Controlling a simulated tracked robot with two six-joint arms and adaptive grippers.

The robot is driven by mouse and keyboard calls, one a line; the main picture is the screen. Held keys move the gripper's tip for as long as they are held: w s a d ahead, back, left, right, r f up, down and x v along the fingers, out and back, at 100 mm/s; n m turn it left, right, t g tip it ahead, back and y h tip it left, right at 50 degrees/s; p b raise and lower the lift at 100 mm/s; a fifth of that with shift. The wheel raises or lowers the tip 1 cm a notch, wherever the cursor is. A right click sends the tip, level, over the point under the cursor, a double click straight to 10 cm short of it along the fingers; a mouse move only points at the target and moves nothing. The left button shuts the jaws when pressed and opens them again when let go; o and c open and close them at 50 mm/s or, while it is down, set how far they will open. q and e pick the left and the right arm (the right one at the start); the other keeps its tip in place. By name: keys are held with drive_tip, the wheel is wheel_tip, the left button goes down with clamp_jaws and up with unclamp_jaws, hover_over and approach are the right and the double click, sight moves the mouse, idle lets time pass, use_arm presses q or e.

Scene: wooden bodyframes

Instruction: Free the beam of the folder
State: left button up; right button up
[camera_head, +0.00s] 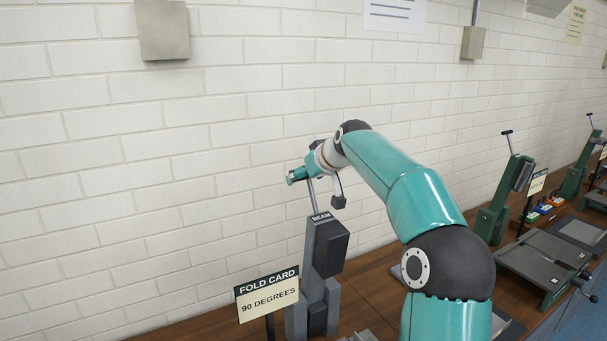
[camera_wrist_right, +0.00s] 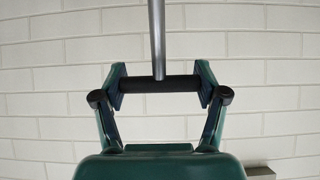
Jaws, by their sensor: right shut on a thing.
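The grey beam (camera_head: 309,248) of the folder, labelled BEAM at its top, stands upright on the bench with a dark block on its side. A thin metal lever rod (camera_head: 311,195) rises from its top to my right gripper (camera_head: 310,165). In the right wrist view my right gripper (camera_wrist_right: 160,86) is shut on the black crossbar handle (camera_wrist_right: 160,85), one finger at each end. The metal rod (camera_wrist_right: 157,35) meets the middle of that handle. The handle is mostly hidden by the gripper in the head view. My left gripper is not in view.
A sign (camera_head: 268,295) reading FOLD CARD, 90 DEGREES stands in front of the folder, at its left. A white brick wall (camera_head: 150,190) is close behind. Other green machines (camera_head: 505,200) and colored bins (camera_head: 545,208) stand along the wooden bench at right.

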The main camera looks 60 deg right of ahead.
drive_tip(key=shift+w+r, duration=0.1)
drive_tip(key=shift+r, duration=0.15)
drive_tip(key=o, duration=1.7)
drive_tip(key=shift+w+d+f, duration=0.1)
drive_tip(key=shift+w+f, duration=0.15)
drive_tip(key=shift+s, duration=0.25)
drive_tip(key=v, duration=1.2)
drive_tip(key=shift+f, duration=0.1)
